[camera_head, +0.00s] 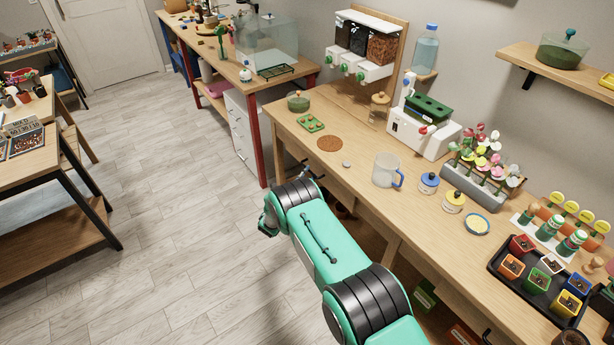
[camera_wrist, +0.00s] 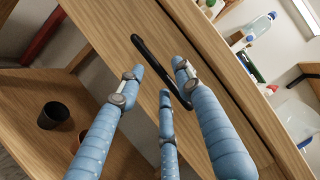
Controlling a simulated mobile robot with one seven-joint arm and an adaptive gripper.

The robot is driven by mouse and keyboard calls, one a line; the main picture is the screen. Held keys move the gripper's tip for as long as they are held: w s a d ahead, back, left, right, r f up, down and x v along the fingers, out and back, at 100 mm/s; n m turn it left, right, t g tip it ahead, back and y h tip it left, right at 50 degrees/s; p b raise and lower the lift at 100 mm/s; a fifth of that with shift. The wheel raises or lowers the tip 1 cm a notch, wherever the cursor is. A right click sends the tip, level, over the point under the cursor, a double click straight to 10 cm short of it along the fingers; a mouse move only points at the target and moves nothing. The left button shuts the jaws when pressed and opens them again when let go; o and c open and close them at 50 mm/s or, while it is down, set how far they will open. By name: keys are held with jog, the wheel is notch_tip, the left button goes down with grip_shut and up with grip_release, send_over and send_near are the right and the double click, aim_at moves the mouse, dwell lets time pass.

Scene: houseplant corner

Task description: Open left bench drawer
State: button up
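The left bench drawer's wooden front (camera_wrist: 110,35) fills the middle of the wrist view, with a long black bar handle (camera_wrist: 146,52) across it. The front looks flush with the bench face, with no gap showing. My gripper (camera_wrist: 160,80) has its blue fingers spread at the handle. The bar runs between the fingertips, partly covered by the right one; I see no firm grip, and contact is unclear. In the head view my arm reaches to the left front of the workbench (camera_head: 355,150) and hides most of the drawer; the fingers are largely hidden there.
The open lower shelf (camera_wrist: 95,95) under the drawer holds a dark pot (camera_wrist: 53,115) and a brown pot partly behind a finger. A clear mug (camera_head: 386,170) and a cork mat (camera_head: 329,143) stand on the bench top. A white drawer unit (camera_head: 243,130) is left; the floor in front is clear.

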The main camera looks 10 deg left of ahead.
jog(key=shift+w+d, duration=0.15)
jog(key=shift+w, duration=0.25)
grip_shut()
jog(key=shift+s, duration=0.1)
jog(key=s+a+b, duration=0.3)
jog(key=s+a, duration=1.7)
jog(key=shift+s+a+b, duration=0.15)
jog(key=shift+a+b, duration=0.05)
jog(key=shift+b, duration=0.2)
grip_release()
